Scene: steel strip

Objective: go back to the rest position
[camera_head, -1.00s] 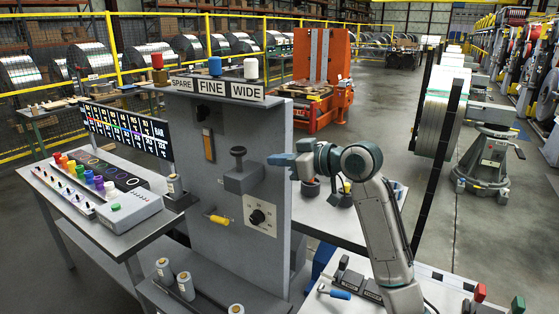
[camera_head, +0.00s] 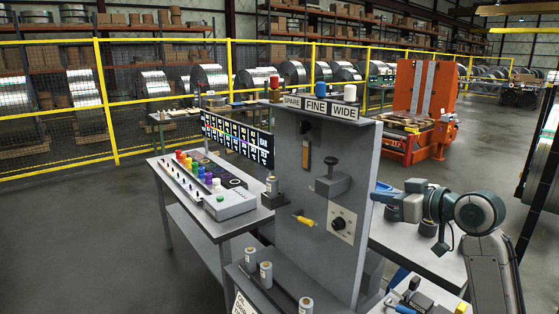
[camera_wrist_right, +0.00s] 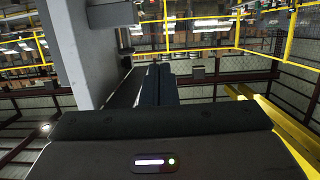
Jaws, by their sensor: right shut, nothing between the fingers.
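My right gripper (camera_head: 380,193) is at the right of the head view, just to the right of the grey panel (camera_head: 290,190). Its fingers are shut with nothing between them and it is apart from the grey lever block (camera_head: 333,184) on that panel. In the right wrist view the shut dark fingers (camera_wrist_right: 159,84) point away from the camera, with a grey panel edge to their left. My left gripper is not in view.
A bench with several coloured knobs (camera_head: 205,178) and a display (camera_head: 237,138) stands left of the panel. Small grey-and-gold cylinders (camera_head: 266,274) stand at its foot. A white table (camera_head: 420,250) lies below my right arm. Yellow fencing (camera_head: 110,100) runs behind; floor at left is clear.

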